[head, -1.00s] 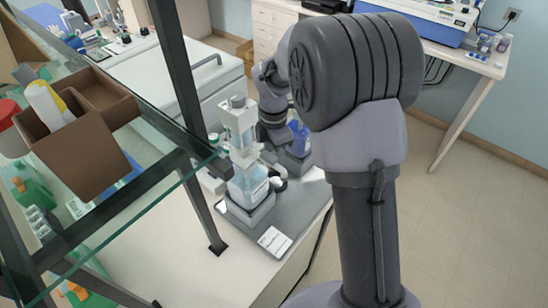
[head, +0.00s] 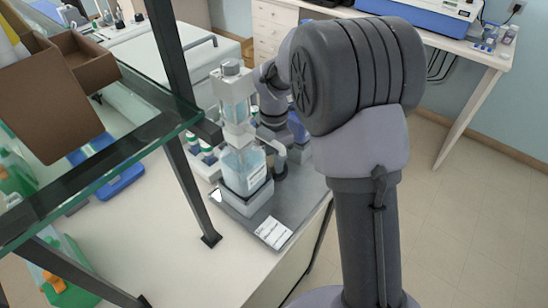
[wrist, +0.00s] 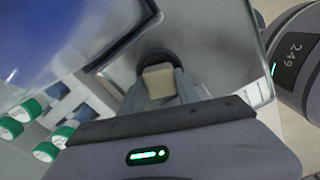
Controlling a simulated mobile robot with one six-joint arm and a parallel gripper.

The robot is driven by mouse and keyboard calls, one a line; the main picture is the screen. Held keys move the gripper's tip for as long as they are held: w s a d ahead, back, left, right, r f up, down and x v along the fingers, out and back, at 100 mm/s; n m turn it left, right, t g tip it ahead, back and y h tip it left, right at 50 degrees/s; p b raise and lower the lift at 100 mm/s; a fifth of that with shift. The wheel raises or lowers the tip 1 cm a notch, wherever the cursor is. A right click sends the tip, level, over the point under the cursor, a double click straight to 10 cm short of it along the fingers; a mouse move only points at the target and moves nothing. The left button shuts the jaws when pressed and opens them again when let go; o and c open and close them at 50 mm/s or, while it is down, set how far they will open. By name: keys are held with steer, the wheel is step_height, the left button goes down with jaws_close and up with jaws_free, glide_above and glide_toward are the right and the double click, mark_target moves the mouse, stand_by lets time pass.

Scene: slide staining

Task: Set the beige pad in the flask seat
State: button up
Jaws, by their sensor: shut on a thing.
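The beige pad (wrist: 158,83) shows in the wrist view, held between the two fingers of my gripper (wrist: 158,88). My gripper is shut on it. Just beyond the pad is a dark rounded shape (wrist: 163,55) on a grey metal tray (wrist: 215,45); it looks like the flask seat, but the pad and fingers cover part of it. I cannot tell whether the pad touches it. In the head view my arm hides the gripper and the pad.
A bottle with a clear dispenser top (head: 240,160) stands on the grey tray (head: 285,212). A large blurred blue thing (wrist: 60,35) fills the wrist view's upper left. Green-capped vials (wrist: 30,112) stand left of the gripper. A glass shelf (head: 100,170) is at the left.

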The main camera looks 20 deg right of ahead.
steer(key=shift+f, duration=0.45)
steer(key=o, duration=1.4)
step_height(320, 180, up, 18)
steer(key=p, duration=0.7)
steer(key=shift+f+p, duration=0.25)
steer(key=shift+p, duration=0.05)
steer(key=shift+f, duration=0.1)
